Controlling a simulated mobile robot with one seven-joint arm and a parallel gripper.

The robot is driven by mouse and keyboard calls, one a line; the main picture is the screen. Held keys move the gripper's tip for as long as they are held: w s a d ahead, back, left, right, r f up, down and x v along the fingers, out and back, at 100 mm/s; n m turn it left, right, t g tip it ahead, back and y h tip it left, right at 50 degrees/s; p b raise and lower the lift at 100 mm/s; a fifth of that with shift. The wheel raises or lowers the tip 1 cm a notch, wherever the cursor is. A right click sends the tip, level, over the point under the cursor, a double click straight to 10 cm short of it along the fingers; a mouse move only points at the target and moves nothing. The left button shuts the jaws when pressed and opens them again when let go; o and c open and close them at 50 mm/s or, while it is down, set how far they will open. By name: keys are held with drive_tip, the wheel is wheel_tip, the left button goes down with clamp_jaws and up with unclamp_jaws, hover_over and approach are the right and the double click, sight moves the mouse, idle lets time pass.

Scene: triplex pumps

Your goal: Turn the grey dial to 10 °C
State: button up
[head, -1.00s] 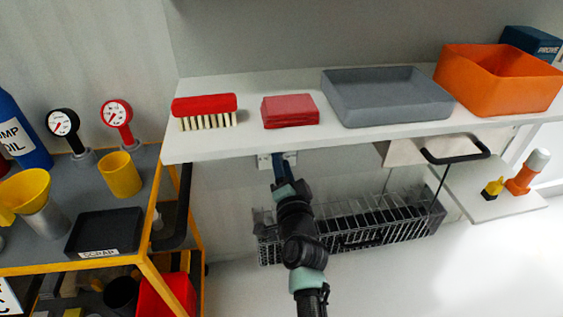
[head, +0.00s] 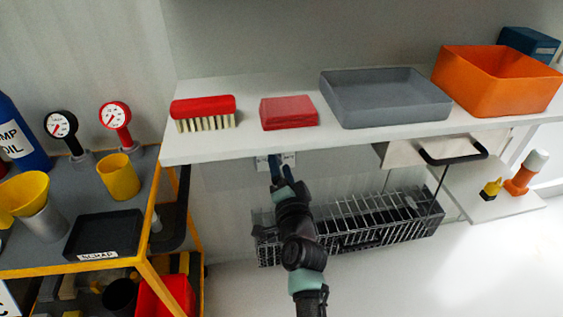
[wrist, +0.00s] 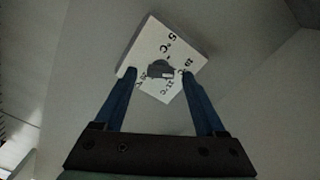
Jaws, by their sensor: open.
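The grey dial (wrist: 160,70) sits in the middle of a white square plate (wrist: 162,48) in the wrist view. The plate carries several °C markings; "5 °C" is legible and the others are small or partly covered. Which marking the dial points at I cannot tell. My gripper (wrist: 160,74) is open, its two blue fingers reaching to either side of the dial. Whether they touch it I cannot tell. In the head view my gripper (head: 276,166) is under the white shelf's front edge, in front of a pale plate (head: 290,159) mostly hidden by shelf and gripper.
The white shelf (head: 220,148) above holds a brush (head: 204,106), a red block (head: 289,112), a grey tray (head: 385,112) and an orange bin (head: 497,82). A yellow-framed cart (head: 150,225) stands left.

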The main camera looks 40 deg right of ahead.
drive_tip(key=p+v, duration=0.3)
drive_tip(key=v, duration=1)
idle(0.4)
